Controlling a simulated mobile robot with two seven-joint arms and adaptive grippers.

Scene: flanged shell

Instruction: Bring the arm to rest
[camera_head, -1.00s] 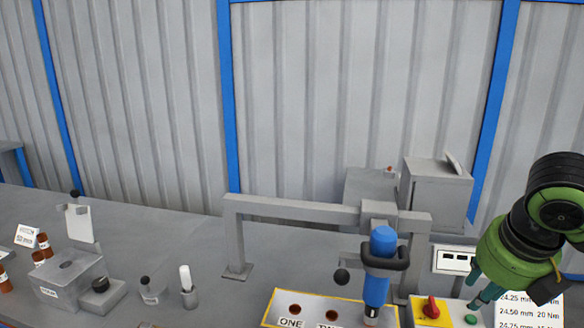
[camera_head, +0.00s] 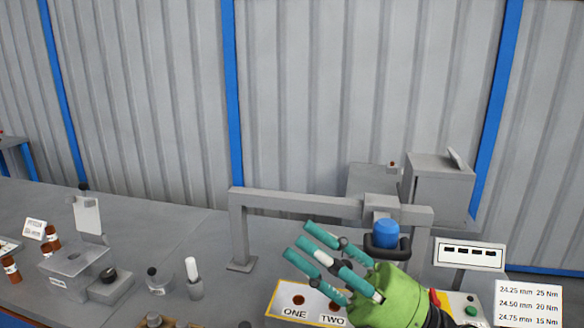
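My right gripper (camera_head: 328,262) is green with teal fingers. It is at the lower middle of the head view, in front of the blue tool and above the panel marked ONE and TWO (camera_head: 285,311). Its fingers are spread apart, point up and left, and show nothing between them. My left gripper is not in view.
A display box (camera_head: 468,254) and a torque card (camera_head: 528,304) stand at the right. Brown bottles (camera_head: 53,237), a grey block (camera_head: 72,275) and small bottles (camera_head: 194,279) stand at the left. The bench (camera_head: 160,222) behind the small bottles is clear.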

